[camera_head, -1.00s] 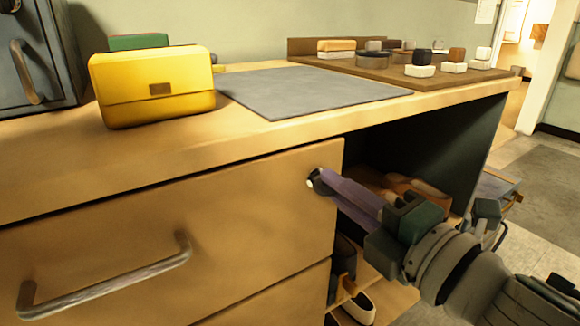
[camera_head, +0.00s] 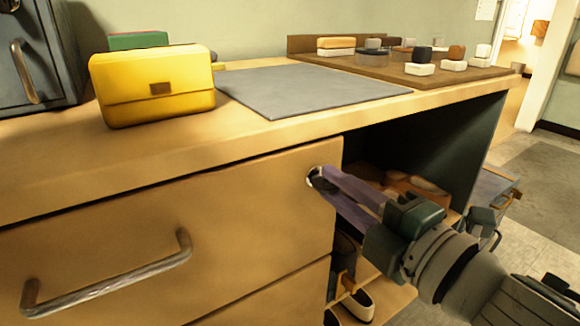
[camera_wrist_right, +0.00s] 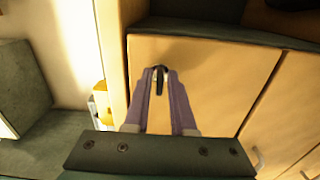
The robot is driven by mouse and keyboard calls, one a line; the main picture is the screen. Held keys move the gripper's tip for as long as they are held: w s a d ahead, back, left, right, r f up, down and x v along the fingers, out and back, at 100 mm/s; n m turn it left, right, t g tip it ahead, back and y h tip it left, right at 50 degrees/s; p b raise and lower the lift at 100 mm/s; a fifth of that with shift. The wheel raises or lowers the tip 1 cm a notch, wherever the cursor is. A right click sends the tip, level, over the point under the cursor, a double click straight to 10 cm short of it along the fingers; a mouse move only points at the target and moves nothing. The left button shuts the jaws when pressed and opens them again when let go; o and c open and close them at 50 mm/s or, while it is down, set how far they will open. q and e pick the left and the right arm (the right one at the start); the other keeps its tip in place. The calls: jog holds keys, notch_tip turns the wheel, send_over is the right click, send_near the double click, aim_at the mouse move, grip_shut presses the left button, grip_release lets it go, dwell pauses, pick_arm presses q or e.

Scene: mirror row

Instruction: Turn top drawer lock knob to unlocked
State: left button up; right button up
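The lock knob (camera_head: 323,182) is a small dark knob in a pale round plate at the upper right corner of the top drawer front (camera_head: 190,205). In the right wrist view the dark knob (camera_wrist_right: 159,78) stands upright between the fingertips. My right gripper (camera_head: 326,180) reaches in from the right, with its two purple fingers on either side of the knob. A gap shows between the fingers in both views. It looks open around the knob; slight contact at the tips cannot be ruled out. The fingers partly hide the knob. My left gripper is not in view.
The drawer's metal handle (camera_head: 110,280) sticks out at lower left. The desk top (camera_head: 270,130) overhangs the drawer and carries a yellow case (camera_head: 155,88), a grey mat (camera_head: 310,90) and a wooden tray (camera_head: 390,70). An open recess with several objects lies right of the drawer.

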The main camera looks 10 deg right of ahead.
jog(key=shift+o, duration=1.1)
jog(key=p+v, duration=0.1)
jog(key=v, duration=0.9)
